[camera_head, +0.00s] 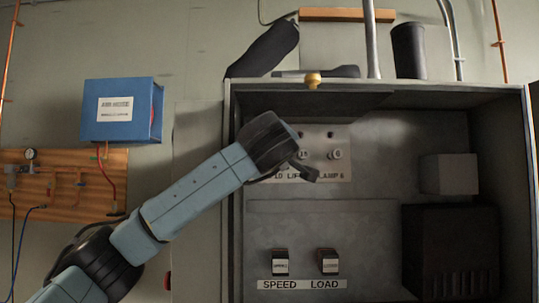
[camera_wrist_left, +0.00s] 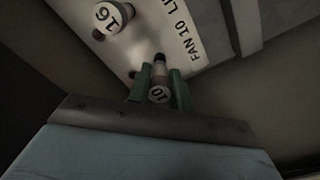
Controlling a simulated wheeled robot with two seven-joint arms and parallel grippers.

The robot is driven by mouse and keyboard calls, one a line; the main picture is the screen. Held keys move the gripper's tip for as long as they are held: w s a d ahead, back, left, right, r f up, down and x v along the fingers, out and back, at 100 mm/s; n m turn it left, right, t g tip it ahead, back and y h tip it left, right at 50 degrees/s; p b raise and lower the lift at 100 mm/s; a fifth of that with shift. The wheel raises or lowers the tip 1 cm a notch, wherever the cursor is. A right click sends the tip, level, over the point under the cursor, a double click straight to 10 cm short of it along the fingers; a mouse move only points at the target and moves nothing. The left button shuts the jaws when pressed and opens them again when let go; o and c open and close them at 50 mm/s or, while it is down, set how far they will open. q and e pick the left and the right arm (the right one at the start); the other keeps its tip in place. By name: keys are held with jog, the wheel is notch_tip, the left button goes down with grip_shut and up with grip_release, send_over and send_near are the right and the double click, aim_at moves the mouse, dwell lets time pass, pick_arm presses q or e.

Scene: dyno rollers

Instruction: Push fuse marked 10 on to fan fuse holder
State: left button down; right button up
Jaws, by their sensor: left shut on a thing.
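The fuse marked 10 (camera_wrist_left: 159,94) is a pale round plug between the two green fingers of my left gripper (camera_wrist_left: 160,90), which is shut on it. Its numbered face points toward the wrist camera. Just beyond it are a dark round tip (camera_wrist_left: 159,58) and the label plate (camera_wrist_left: 188,35) reading "FAN 10 LI". I cannot tell whether the fuse touches its holder. In the head view my left gripper (camera_head: 305,168) reaches into the cabinet, in front of the label plate (camera_head: 330,176). It hides the fan position there. My right gripper is not in view.
A fuse marked 16 (camera_wrist_left: 112,17) sits beside the held one. It also shows in the head view (camera_head: 303,154), with a fuse marked 6 (camera_head: 336,154) to its right. SPEED (camera_head: 280,262) and LOAD (camera_head: 327,262) switches are lower down. The cabinet wall (camera_head: 232,200) stands close left.

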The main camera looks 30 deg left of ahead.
pick_arm(q)
jog(key=shift+w+a+p, duration=0.3)
jog(key=shift+w+p, duration=0.15)
jog(key=shift+w, duration=0.1)
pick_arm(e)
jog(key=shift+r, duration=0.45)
pick_arm(q)
jog(key=c, duration=1.2)
grip_release()
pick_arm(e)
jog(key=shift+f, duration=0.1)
pick_arm(q)
jog(key=shift+s+d, duration=0.2)
jog(key=shift+s, duration=0.05)
jog(key=v, duration=1.2)
jog(key=shift+s+d+p, duration=0.1)
jog(key=shift+s+p, duration=0.2)
jog(key=shift+s, duration=0.15)
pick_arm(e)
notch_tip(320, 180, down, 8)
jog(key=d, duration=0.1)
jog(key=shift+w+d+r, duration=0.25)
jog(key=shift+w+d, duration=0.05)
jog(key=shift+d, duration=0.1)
